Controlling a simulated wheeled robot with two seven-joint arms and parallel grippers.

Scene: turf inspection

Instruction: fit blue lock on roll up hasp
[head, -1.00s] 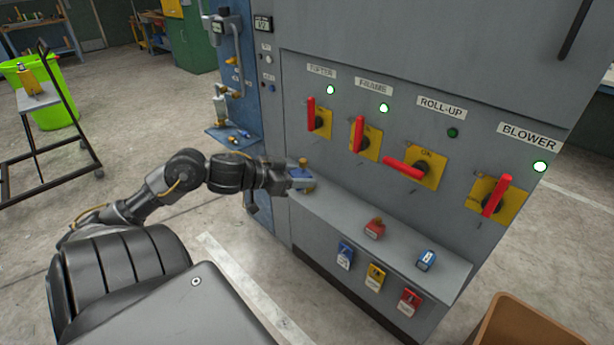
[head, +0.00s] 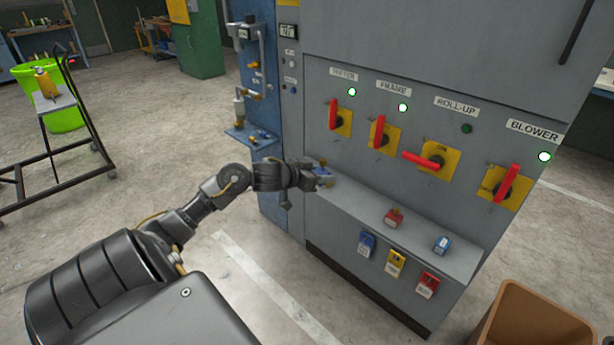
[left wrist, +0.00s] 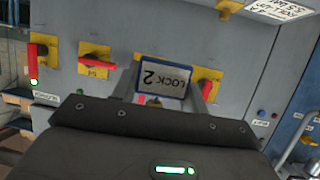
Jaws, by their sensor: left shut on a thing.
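My left gripper (head: 318,176) is shut on a blue lock (left wrist: 163,77) with a pale label reading "LOCK 2", upside down in the left wrist view. In the head view, the gripper is in front of the cabinet, near the left end of its ledge and below the leftmost switch. The roll-up switch (head: 432,158) is a yellow plate with a red handle lying nearly level, right of the gripper; its lamp is dark. It also shows in the left wrist view (left wrist: 95,50), apart from the lock. I cannot make out its hasp clearly. My right gripper is not in view.
The other three switches have upright handles and lit lamps. A brown bin (head: 535,320) stands at lower right.

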